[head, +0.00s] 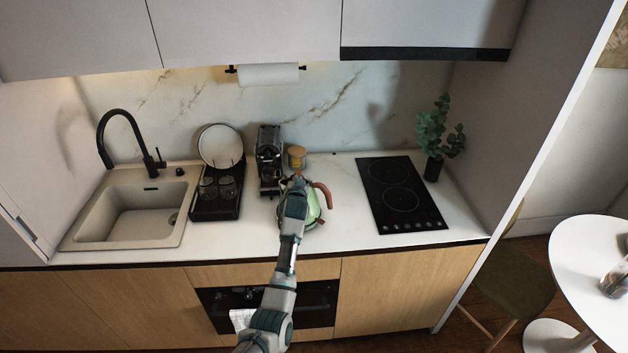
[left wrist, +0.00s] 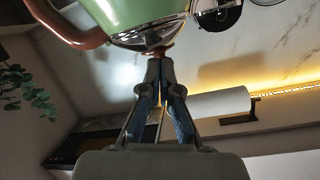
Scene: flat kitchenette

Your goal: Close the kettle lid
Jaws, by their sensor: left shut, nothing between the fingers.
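The green kettle (head: 314,206) with a brown handle (head: 325,194) stands on the counter left of the cooktop. My left gripper (head: 296,182) is over its top and hides most of the lid in the head view. In the left wrist view, which is upside down, the kettle (left wrist: 140,12) shows at the top with a shiny lid (left wrist: 140,38) and a small brown knob (left wrist: 156,51). My left gripper (left wrist: 159,62) is shut and empty, its fingertips at or very near the knob. I cannot tell whether they touch, or whether the lid is fully closed. My right gripper is not in view.
A coffee machine (head: 269,160) and a jar with a wooden lid (head: 297,156) stand just behind the kettle. A dish rack (head: 216,206) with glasses and a plate is to the left. The black cooktop (head: 400,195) on the right is clear.

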